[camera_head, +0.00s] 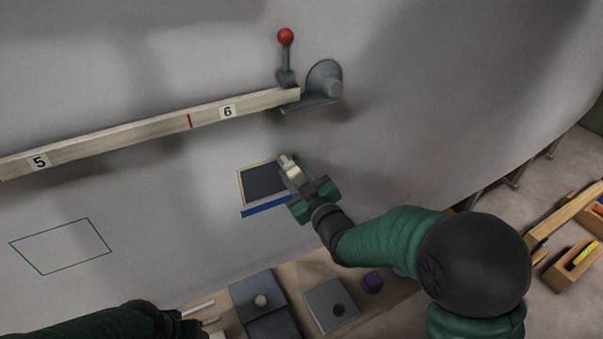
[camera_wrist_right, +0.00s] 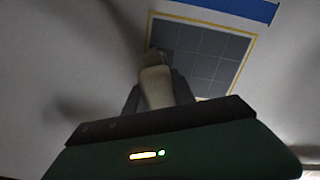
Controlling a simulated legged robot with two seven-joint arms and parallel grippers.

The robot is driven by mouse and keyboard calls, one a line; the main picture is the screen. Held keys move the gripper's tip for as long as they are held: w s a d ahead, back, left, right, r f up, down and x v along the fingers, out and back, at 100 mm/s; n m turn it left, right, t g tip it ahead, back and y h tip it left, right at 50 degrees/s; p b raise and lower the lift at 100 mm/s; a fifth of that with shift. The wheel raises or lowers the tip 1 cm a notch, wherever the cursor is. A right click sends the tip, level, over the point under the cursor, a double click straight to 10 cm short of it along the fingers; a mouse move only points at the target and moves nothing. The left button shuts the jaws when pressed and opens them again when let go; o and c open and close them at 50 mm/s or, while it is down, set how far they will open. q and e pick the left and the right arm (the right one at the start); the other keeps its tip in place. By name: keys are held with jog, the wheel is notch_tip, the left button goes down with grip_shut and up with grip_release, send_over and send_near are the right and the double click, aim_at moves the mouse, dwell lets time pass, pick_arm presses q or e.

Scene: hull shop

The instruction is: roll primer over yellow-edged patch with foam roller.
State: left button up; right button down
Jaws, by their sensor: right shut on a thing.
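The yellow-edged patch (camera_head: 262,181) is a dark grey panel with a thin yellow border on the pale curved hull. In the right wrist view the patch (camera_wrist_right: 207,58) shows faint grid lines. My right gripper (camera_head: 301,185) is at the patch's right edge, shut on a pale beige piece, apparently the foam roller (camera_head: 289,167). The roller (camera_wrist_right: 156,88) stands between the fingers in the wrist view, its tip overlapping the patch's near corner; I cannot tell whether it touches. My left gripper (camera_head: 186,321) is low at the left, partly cut off; its jaw state is unclear.
A blue strip (camera_head: 266,207) runs below the patch. A wooden batten (camera_head: 140,125) marked 5 and 6 crosses the hull above, ending at a red-knobbed clamp (camera_head: 286,60). A green outline (camera_head: 60,246) is at left.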

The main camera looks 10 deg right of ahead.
aim_at(241, 181)
jog(key=shift+s+a+r, duration=0.1)
jog(key=shift+s+a, duration=0.05)
jog(key=shift+a, duration=0.2)
jog(key=shift+s+a+f+b, duration=0.1)
jog(key=shift+s+a+b, duration=0.15)
jog(key=shift+a, duration=0.4)
jog(key=shift+s+a+f+b, duration=0.1)
jog(key=shift+s+a+b, duration=0.1)
jog(key=shift+a, duration=0.45)
jog(key=shift+s+a+b, duration=0.2)
jog(key=shift+s+a, duration=0.25)
jog(key=shift+a, duration=0.95)
jog(key=shift+s+a+b, duration=0.2)
jog(key=shift+s+a, duration=0.25)
jog(key=shift+a, duration=0.95)
jog(key=shift+s+a+b, duration=0.2)
jog(key=shift+s+a, duration=0.25)
jog(key=shift+a, duration=0.95)
jog(key=c, duration=1.6)
grip_release()
grip_shut()
jog(key=shift+s, duration=0.1)
jog(key=shift+s+d, duration=0.2)
jog(key=shift+s, duration=0.25)
